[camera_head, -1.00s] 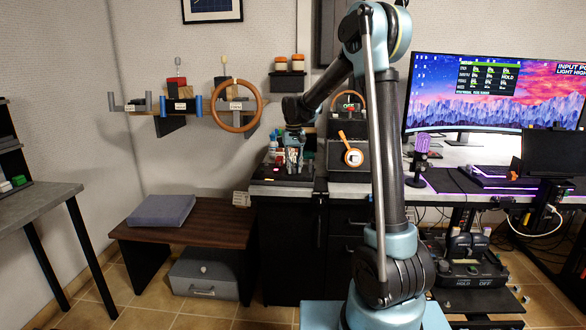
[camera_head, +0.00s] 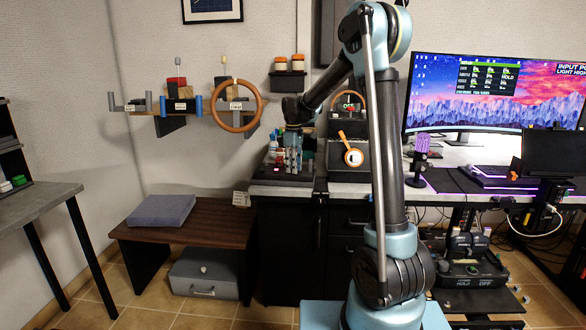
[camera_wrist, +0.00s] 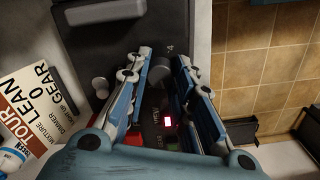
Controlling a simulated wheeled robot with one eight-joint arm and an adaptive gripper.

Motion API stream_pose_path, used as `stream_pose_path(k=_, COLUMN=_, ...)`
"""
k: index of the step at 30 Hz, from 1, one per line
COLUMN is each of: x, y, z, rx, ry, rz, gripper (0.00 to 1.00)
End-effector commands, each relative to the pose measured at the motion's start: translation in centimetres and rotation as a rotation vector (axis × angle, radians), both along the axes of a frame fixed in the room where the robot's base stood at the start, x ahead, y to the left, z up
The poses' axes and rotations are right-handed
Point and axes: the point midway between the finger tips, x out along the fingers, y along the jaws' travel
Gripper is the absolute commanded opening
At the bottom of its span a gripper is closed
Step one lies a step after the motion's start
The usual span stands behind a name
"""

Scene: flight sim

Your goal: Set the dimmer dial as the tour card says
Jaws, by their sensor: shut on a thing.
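My gripper (camera_wrist: 163,64) is shut on a small dark round knob (camera_wrist: 158,70) on a dark panel (camera_wrist: 125,15). Its blue-grey fingers stand on either side of the knob and hide part of it. Which mark the knob points to cannot be read. The tour card (camera_wrist: 32,105) lies at the left of the wrist view, with "TOUR", "LEAN", "0" and "GEAR" in large print and "MIXTURE" and "DIMMER" in small print. In the head view my gripper (camera_head: 292,158) points down at the panel (camera_head: 280,176) on the dark cabinet.
A grey bar (camera_wrist: 103,12) crosses the panel's top. Beside the panel stands a dark box with an orange-handled lever (camera_head: 353,156).

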Motion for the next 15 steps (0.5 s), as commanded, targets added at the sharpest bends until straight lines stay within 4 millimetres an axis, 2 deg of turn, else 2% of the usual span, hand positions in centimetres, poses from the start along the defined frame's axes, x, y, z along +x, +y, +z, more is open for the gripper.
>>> stream_pose_path(k=6, x=0.01, y=-0.02, z=0.00, rx=0.000, ry=0.000, rz=0.160, gripper=0.00)
stream_pose_path(k=15, x=0.01, y=-0.02, z=0.00, rx=0.000, ry=0.001, rz=0.293, gripper=0.00)
